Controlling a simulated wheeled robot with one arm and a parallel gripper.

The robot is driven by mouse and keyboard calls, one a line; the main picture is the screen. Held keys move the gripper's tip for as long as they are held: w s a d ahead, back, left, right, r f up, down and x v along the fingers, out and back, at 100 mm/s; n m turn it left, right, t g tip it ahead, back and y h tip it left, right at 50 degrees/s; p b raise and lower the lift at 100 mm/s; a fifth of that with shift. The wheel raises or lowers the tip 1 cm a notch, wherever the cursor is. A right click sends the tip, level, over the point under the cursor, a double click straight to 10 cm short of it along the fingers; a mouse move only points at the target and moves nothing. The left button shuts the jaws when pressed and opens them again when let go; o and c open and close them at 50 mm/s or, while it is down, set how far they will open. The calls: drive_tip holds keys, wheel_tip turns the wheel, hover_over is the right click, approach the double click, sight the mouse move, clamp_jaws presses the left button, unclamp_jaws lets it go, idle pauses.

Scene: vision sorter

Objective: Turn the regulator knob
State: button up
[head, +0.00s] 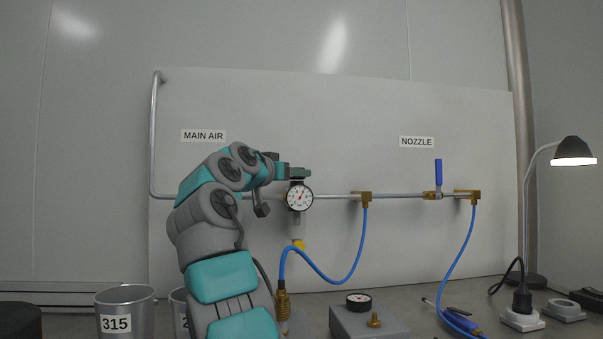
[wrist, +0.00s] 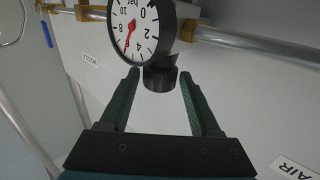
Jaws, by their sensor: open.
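The regulator's round white gauge (head: 299,197) with a red needle sits on the pipe left of the middle of the panel. In the wrist view the gauge (wrist: 133,27) appears upside down at the top. The black regulator knob (wrist: 160,78) shows beside it, on the regulator's upper side. My gripper (wrist: 160,74) is open, with one dark green finger on each side of the knob in the picture and a gap on both sides. In the head view my gripper (head: 299,172) is just above the gauge and hides the knob.
A metal pipe (head: 400,195) runs across the panel to a blue-handled valve (head: 438,175). A blue hose (head: 330,280) loops below the regulator. A grey box (head: 372,323) with a small gauge, a metal cup (head: 124,306) and a lamp (head: 573,150) stand on the bench.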

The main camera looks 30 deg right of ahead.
drive_tip(key=p+x, duration=0.1)
drive_tip(key=x, duration=0.3)
drive_tip(key=shift+w+r+p, duration=0.1)
drive_tip(key=shift+p, duration=0.25)
drive_tip(key=shift+w+d, duration=0.3)
drive_tip(key=shift+d, duration=0.2)
drive_tip(key=shift+c, duration=0.4)
clamp_jaws()
drive_tip(key=shift+s, duration=0.1)
drive_tip(key=shift+a+n+t+y, duration=0.1)
drive_tip(key=shift+n+t+y, duration=0.2)
